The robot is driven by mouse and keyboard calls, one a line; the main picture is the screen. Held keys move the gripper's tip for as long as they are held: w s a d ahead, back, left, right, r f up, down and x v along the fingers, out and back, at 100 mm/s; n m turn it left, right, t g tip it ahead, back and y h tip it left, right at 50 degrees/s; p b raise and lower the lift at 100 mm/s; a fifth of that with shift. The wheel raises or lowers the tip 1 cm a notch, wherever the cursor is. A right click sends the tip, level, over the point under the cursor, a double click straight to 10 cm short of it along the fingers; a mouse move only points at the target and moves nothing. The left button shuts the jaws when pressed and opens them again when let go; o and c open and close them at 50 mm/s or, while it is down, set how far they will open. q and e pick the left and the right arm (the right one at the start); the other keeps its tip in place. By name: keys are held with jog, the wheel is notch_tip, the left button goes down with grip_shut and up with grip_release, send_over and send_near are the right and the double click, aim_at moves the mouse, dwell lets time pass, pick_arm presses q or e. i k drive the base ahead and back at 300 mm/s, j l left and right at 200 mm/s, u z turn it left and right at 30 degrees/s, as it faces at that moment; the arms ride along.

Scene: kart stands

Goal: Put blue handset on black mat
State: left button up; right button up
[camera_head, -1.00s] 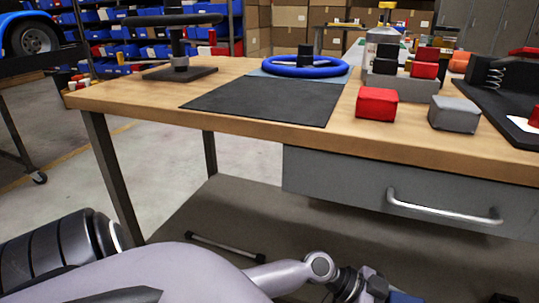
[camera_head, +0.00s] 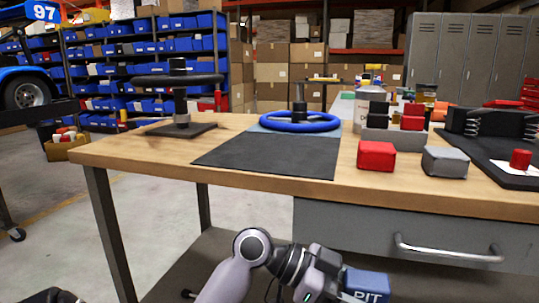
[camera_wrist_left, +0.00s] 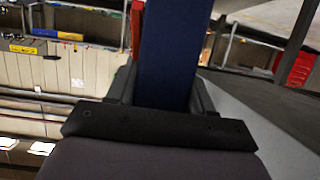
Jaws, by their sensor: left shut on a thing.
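The blue handset (camera_head: 366,284), with white letters reading PIT, is at the bottom of the head view, in front of the drawer and below the tabletop. My left gripper (camera_head: 342,284) is shut on it. In the left wrist view the handset (camera_wrist_left: 168,50) stands as a dark blue block between the fingers of the left gripper (camera_wrist_left: 163,92). The black mat (camera_head: 268,156) lies flat and bare on the wooden table, near its front edge. My right gripper is not in view.
A blue steering wheel (camera_head: 300,121) lies behind the mat and a black steering wheel (camera_head: 178,82) stands on its left. A red block (camera_head: 376,156) and a grey block (camera_head: 445,162) sit on its right. The table's front edge (camera_head: 235,190) and drawer (camera_head: 385,230) face me.

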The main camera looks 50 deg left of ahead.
aim_at(272, 153)
jog(key=k+j, duration=0.2)
jog(key=j, duration=0.2)
jog(key=k+j, duration=0.2)
jog(key=j, duration=0.2)
jog(key=k+j, duration=0.15)
jog(key=j, duration=0.2)
jog(key=k+u, duration=0.05)
